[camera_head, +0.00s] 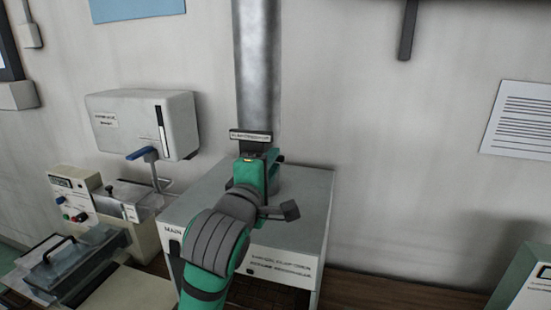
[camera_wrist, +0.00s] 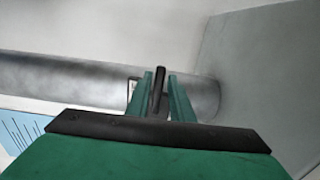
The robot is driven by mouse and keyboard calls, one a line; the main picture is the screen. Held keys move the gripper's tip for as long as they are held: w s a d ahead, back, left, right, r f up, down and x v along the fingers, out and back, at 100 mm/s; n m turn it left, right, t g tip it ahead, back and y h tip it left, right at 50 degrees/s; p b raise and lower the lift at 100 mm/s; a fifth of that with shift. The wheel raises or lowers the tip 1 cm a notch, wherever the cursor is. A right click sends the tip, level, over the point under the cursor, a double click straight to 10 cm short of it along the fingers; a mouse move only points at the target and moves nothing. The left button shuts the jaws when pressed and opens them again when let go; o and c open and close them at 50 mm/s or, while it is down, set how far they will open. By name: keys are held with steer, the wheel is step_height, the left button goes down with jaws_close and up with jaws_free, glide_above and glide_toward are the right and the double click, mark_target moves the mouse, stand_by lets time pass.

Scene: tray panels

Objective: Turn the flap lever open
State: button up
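A grey metal pipe (camera_head: 256,65) rises behind a pale cabinet, with a small labelled plate (camera_head: 251,136) at its lower end. The flap lever (camera_wrist: 158,90) is a slim dark bar in front of the pipe in the wrist view. My gripper (camera_wrist: 160,82) has one green finger on each side of the lever. Narrow gaps seem to show beside the bar, so the fingers look open around it. In the head view my green arm and gripper cover most of the lever.
The cabinet (camera_head: 309,208) marked "MAIN" stands under the pipe. A white wall box (camera_head: 143,124) with a blue-handled lever (camera_head: 142,154) is to the left. A control panel (camera_head: 72,203) and a clear-lidded tray (camera_head: 70,262) stand at lower left.

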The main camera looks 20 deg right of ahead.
steer(key=shift+x, duration=1.45)
jaws_close()
steer(key=shift+r+n, duration=0.4)
steer(key=shift+n, duration=0.4)
jaws_free()
